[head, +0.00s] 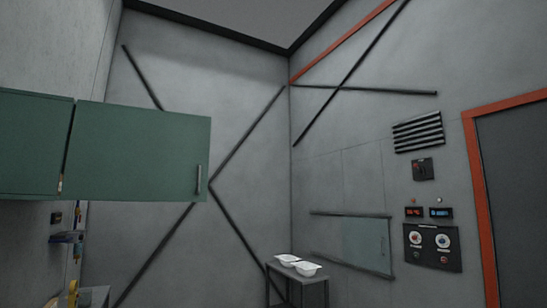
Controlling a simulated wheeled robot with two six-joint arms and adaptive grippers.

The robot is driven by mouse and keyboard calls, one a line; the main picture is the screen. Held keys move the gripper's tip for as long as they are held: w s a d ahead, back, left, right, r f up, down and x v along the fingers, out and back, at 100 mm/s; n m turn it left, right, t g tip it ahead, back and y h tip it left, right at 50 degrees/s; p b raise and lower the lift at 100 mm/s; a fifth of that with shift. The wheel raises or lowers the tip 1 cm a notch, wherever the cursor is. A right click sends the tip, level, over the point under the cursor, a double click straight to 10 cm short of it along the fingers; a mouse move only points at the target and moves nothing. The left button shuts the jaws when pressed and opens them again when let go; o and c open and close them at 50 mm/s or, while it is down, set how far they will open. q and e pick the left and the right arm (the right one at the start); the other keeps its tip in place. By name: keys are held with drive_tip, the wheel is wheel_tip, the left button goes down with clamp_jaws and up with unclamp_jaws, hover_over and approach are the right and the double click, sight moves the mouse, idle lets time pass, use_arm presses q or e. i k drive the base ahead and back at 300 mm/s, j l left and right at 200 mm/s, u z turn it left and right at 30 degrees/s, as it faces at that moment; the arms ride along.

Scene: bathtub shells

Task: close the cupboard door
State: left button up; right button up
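A green wall cupboard (32,147) hangs high at the left edge of the head view, partly cut off. A flat green door panel (135,152) reaches right from it, in front of the grey walls. A vertical metal handle (199,180) is near the panel's right edge. A dark gap with a small light fitting at its lower end separates panel and cupboard. The panel seems to stand out from the left wall, but I cannot tell its exact angle. The cupboard's inside is hidden. Neither of my grippers is in view.
A grey table (313,283) with white basins (299,264) stands by the far corner. A pale green panel (366,244) sits between rails on the right wall, near a control panel (432,247) and an orange-framed door (485,200). Small items are below the cupboard.

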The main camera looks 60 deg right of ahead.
sight(115, 152)
drive_tip(key=z, duration=0.85)
